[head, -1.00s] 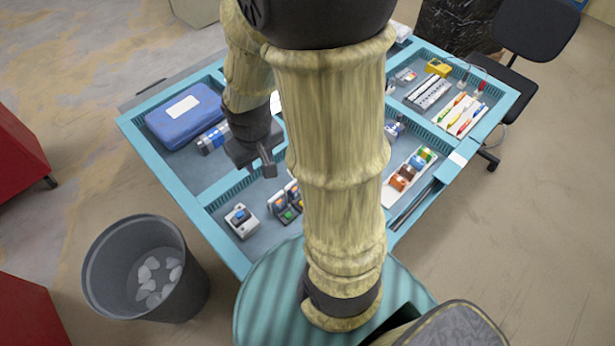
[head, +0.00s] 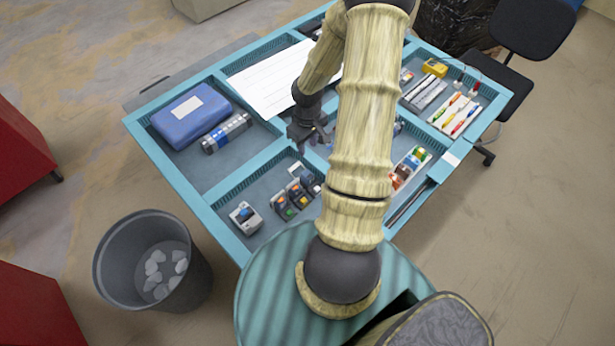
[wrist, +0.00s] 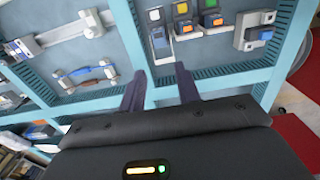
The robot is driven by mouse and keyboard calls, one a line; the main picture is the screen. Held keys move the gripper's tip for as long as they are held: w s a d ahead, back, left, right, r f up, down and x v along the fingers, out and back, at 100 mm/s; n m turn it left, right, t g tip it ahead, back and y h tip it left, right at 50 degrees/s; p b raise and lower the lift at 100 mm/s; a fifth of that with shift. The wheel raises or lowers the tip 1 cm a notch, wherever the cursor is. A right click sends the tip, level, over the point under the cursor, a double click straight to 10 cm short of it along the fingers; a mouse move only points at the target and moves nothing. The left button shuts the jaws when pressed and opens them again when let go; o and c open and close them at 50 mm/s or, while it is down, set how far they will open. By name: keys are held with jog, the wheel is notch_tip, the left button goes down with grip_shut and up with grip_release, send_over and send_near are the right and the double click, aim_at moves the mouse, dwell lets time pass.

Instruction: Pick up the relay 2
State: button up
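A row of several dark modules with coloured faces (head: 293,198) stands in the front compartment of the blue table. In the wrist view, three of these modules show at the top, with yellow, orange and green faces (wrist: 183,20). A separate grey module with a blue face (head: 245,215) sits to their left; it is at the top right of the wrist view (wrist: 256,30). I cannot read labels, so I cannot tell which is relay 2. My gripper (wrist: 160,84) is open and empty, its fingers near a divider, apart from the modules. It hangs over the table in the head view (head: 316,137).
A blue case (head: 192,115) and a grey cylinder-like part (head: 226,133) lie in the left compartment. A white sheet (head: 270,85) lies behind. Teal dividers (head: 235,180) separate compartments. A bin (head: 150,265) stands at front left, a chair (head: 525,35) at back right.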

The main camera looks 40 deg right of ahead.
send_near(308, 175)
notch_tip(308, 175, down, 5)
jog(key=shift+w+f, duration=0.15)
dwell(0.4)
jog(key=shift+d+f+b, duration=0.1)
jog(key=shift+f+b, duration=0.75)
jog(key=shift+f, duration=1.7)
grip_shut()
